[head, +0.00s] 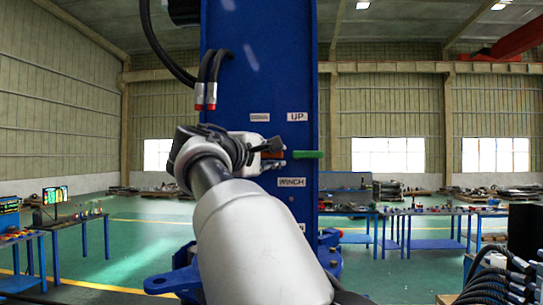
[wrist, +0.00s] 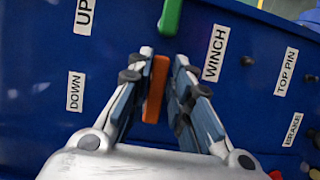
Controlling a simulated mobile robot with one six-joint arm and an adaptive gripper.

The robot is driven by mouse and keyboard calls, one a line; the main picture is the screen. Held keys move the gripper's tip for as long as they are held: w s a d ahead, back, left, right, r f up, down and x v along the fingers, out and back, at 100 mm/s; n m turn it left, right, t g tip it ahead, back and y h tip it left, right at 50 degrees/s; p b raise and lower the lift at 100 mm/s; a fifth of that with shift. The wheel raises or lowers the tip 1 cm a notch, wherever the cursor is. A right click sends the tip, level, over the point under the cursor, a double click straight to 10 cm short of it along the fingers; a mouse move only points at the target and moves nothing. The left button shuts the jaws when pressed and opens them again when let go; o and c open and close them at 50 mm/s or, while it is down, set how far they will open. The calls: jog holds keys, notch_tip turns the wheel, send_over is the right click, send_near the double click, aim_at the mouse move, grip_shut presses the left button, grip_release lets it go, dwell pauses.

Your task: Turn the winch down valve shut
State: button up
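The winch down valve has an orange handle (wrist: 156,88); a bit of this orange handle also shows in the head view (head: 274,155). My gripper (wrist: 163,75) reaches the panel, with one finger on each side of the orange handle. The fingers look apart, with narrow strips of blue panel showing beside the handle, so it does not look clamped. In the head view my gripper (head: 272,151) is partly hidden by my wrist. A "DOWN" label (wrist: 75,91) is left of the handle, and a "WINCH" label (wrist: 215,53) is to its right.
A green handle (wrist: 171,17), also seen in the head view (head: 307,154), is close beside the orange one. The blue crane column (head: 260,80) carries hoses (head: 212,75) above my gripper. Blue tables (head: 75,218) stand left and right, clear of my arm.

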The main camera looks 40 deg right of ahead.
jog(key=shift+o, duration=1.4)
jog(key=v, duration=1.2)
jog(key=shift+r, duration=0.1)
